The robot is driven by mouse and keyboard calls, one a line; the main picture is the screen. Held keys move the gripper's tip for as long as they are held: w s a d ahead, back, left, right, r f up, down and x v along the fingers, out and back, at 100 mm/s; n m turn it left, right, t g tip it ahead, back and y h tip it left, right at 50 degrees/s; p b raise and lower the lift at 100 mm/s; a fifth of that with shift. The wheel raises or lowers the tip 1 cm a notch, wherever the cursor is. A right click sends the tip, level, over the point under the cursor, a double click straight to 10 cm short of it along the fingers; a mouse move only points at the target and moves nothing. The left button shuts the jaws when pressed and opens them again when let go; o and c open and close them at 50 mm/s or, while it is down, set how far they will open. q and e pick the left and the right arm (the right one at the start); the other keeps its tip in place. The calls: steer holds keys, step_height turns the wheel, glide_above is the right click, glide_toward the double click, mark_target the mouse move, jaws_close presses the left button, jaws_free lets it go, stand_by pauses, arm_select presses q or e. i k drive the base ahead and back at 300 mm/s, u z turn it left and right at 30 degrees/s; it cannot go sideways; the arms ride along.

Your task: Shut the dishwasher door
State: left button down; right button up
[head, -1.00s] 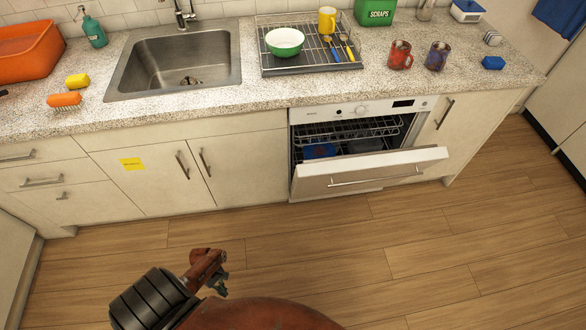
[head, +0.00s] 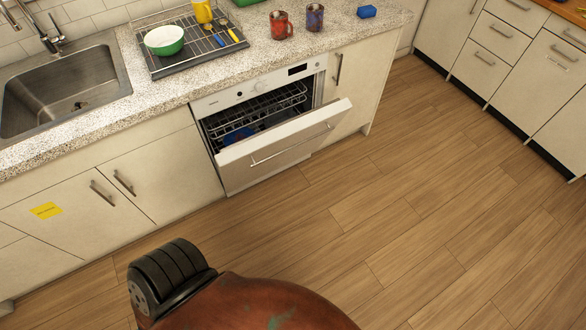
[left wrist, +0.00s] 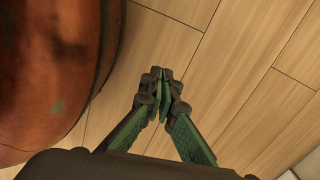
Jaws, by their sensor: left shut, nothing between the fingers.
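The dishwasher door (head: 275,145) is white with a long bar handle. It is tilted partly open, and its top edge stands out from the dishwasher (head: 248,92), so the rack shows behind it. A blue item (head: 238,135) is inside. My left gripper (left wrist: 162,74) shows in the left wrist view with its fingertips together and nothing between them, above bare wood floor. In the head view only part of my arm shows at the bottom, and the gripper itself is hidden. My right gripper is in neither view.
The counter (head: 290,50) above holds a dish rack (head: 160,70) with a green bowl (head: 165,40), and two mugs. Wood floor (head: 400,200) in front of the dishwasher is clear. More cabinets (head: 500,60) stand at the upper right.

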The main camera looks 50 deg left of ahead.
mark_target(239, 164)
steer(key=z, duration=1.15)
steer(key=i, duration=1.5)
steer(key=u, duration=3.2)
